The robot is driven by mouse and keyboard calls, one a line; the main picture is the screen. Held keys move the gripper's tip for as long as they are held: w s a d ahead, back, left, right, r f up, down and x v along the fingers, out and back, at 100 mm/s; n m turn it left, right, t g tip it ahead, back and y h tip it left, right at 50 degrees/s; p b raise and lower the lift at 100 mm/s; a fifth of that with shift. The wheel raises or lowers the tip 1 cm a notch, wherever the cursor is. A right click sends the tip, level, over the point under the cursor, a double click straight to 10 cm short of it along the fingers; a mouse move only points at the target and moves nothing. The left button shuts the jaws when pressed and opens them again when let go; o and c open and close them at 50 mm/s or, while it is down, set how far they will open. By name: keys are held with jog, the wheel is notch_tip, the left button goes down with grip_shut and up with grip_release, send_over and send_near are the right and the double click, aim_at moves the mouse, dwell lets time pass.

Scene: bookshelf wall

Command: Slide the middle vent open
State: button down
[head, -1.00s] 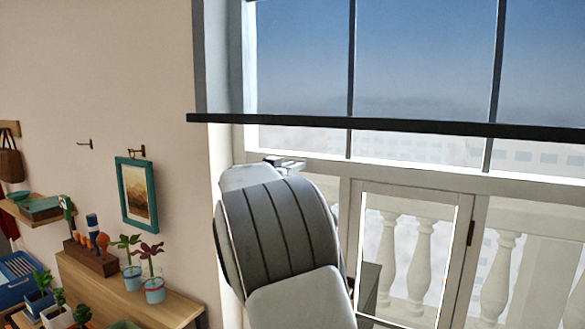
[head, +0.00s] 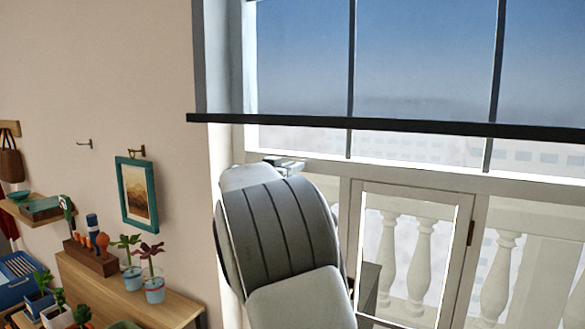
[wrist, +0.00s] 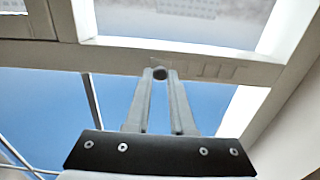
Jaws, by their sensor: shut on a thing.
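In the wrist view, my gripper (wrist: 160,76) reaches up to the pale horizontal window bar, its two grey fingers close together. It is shut on a small dark round knob (wrist: 159,73) between the fingertips. A pale vent strip (wrist: 207,70) with faint slot-like outlines lies on the bar just right of the knob. How far it is open is too small to tell. In the head view, my arm hides most of this part of the bar, and no vent can be made out clearly.
A white-framed glazed panel (head: 410,255) is right of the arm. A wooden shelf (head: 185,300) with potted plants and a framed picture (head: 137,193) are at the left.

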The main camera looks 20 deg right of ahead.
jog(key=shift+f, duration=0.1)
jog(key=s+d+b, duration=0.1)
jog(key=b, duration=0.3)
jog(key=shift+s+b, duration=0.1)
jog(key=shift+b, duration=0.3)
jog(key=c, duration=0.8)
grip_release()
jog(key=shift+s+d, duration=0.1)
jog(key=shift+s, duration=0.1)
jog(key=shift+o, duration=0.2)
jog(key=shift+s+a, duration=0.1)
jog(key=shift+a, duration=0.25)
jog(key=b+v, duration=0.6)
jog(key=v, duration=1)
jog(key=shift+s+a, duration=0.25)
jog(key=shift+s, duration=0.05)
